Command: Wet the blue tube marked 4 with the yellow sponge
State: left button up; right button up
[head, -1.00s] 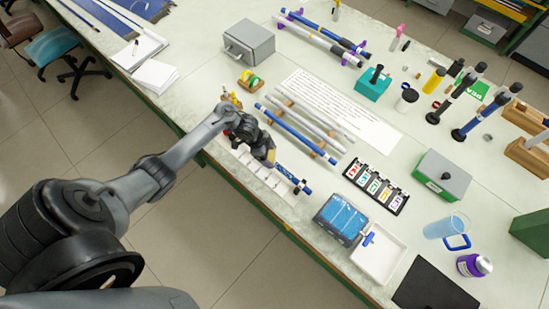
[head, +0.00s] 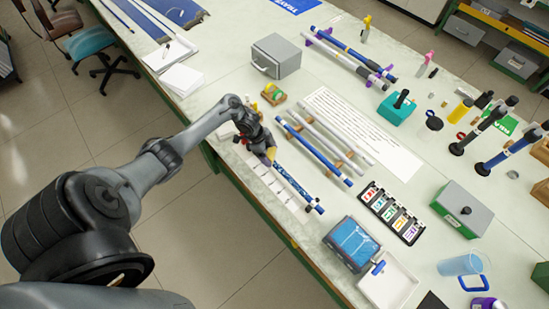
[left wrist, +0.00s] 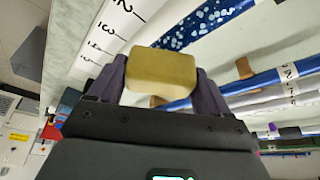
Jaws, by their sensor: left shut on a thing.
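My left gripper (head: 268,152) is shut on the yellow sponge (left wrist: 160,76), which fills the gap between its fingers in the left wrist view. The sponge (head: 271,154) shows as a small yellow patch in the head view. A blue tube with pale droplets (head: 298,187) lies on a white numbered strip near the table's front edge. It also crosses the top of the left wrist view (left wrist: 205,22). The gripper hides its left part in the head view. I cannot read a 4 on it, nor tell if sponge and tube touch. My right gripper is out of view.
A blue tube (head: 313,150) and pale tubes (head: 335,134) rest on wooden supports behind. A blue-topped tray (head: 353,244) and white tray (head: 389,282) stand right of the droplet-covered tube. A rack of numbered cards (head: 391,213) lies beyond them.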

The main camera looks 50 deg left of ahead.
pick_arm(q)
jog(key=shift+s+a+f, duration=0.1)
jog(key=shift+a, duration=0.8)
notch_tip(320, 180, up, 4)
jog(key=p, duration=0.3)
notch_tip(320, 180, up, 4)
jog(key=p, duration=0.4)
